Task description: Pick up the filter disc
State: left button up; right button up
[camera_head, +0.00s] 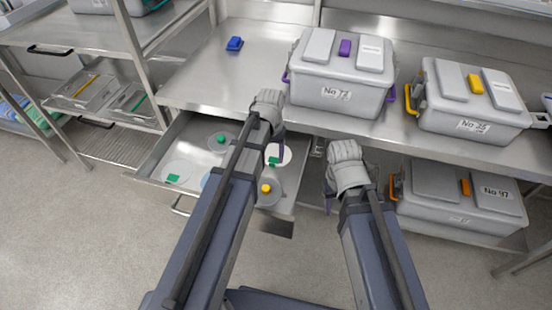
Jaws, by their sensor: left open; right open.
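An open drawer (150,170) under the metal counter holds several flat round discs. One pale disc with a green square (175,178) lies at the front left. A grey disc with a green knob (221,139) lies towards the back. A white disc with a green tab (273,160) and a grey disc with a yellow knob (266,188) lie to the right, partly hidden by my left arm. I cannot tell which is the filter disc. My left gripper (280,143) is open above the drawer's right part. My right gripper (329,198) is open, right of the drawer.
Grey lidded boxes No 72 (337,94) and No 35 (472,126) stand on the counter (200,84); box No 97 (460,219) sits on the lower shelf. A blue item (235,43) lies on the counter. A rack with trays (90,88) stands left. The floor in front is clear.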

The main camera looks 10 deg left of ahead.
aim_at(272, 164)
pick_arm(q)
notch_tip(272, 164, down, 3)
jog(key=shift+f+b, duration=0.2)
jog(key=shift+b, duration=1)
grip_shut()
